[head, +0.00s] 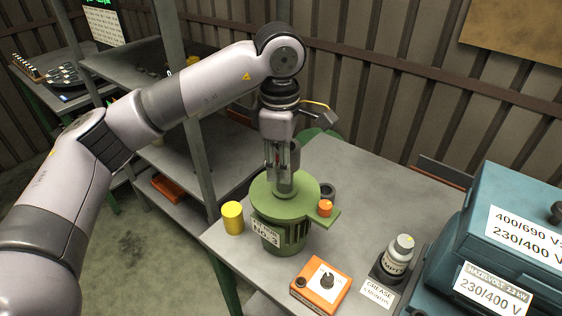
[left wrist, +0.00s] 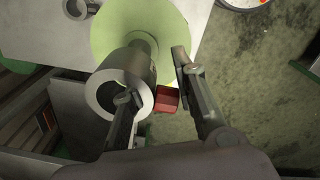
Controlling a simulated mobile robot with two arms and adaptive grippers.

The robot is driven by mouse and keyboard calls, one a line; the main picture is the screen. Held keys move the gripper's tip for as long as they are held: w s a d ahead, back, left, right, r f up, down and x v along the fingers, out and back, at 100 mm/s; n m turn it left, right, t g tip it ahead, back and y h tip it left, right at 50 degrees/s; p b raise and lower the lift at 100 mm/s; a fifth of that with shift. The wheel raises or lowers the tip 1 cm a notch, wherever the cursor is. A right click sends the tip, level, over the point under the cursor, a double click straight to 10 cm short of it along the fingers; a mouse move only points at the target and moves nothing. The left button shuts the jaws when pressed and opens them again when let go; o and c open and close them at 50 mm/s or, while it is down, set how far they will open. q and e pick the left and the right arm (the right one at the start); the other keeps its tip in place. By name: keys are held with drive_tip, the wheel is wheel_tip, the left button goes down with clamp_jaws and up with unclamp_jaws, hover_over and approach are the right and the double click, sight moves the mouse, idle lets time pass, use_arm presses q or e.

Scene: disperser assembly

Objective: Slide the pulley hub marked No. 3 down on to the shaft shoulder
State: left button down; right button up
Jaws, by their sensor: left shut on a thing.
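The pulley hub (left wrist: 140,64) is a grey cylinder with an open bore, seen from above in the left wrist view. In the head view my left gripper (head: 282,168) points down over the green machine (head: 258,193), whose front label reads NO. 3. I cannot tell how far the hub is down the shaft. A small red block (left wrist: 166,99) shows between the fingers. My right gripper is not in view.
A yellow cylinder (head: 232,217) stands left of the machine. The table's back (head: 370,170) is clear.

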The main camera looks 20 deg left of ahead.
use_arm(q)
drive_tip(key=shift+f, duration=0.2)
drive_tip(key=c, duration=1.7)
unclamp_jaws()
drive_tip(key=shift+r, duration=0.1)
drive_tip(key=o, duration=0.5)
drive_tip(key=shift+s, duration=0.1)
wheel_tip(320, 180, up, 12)
drive_tip(key=shift+s+f, duration=0.1)
drive_tip(key=shift+s, duration=0.05)
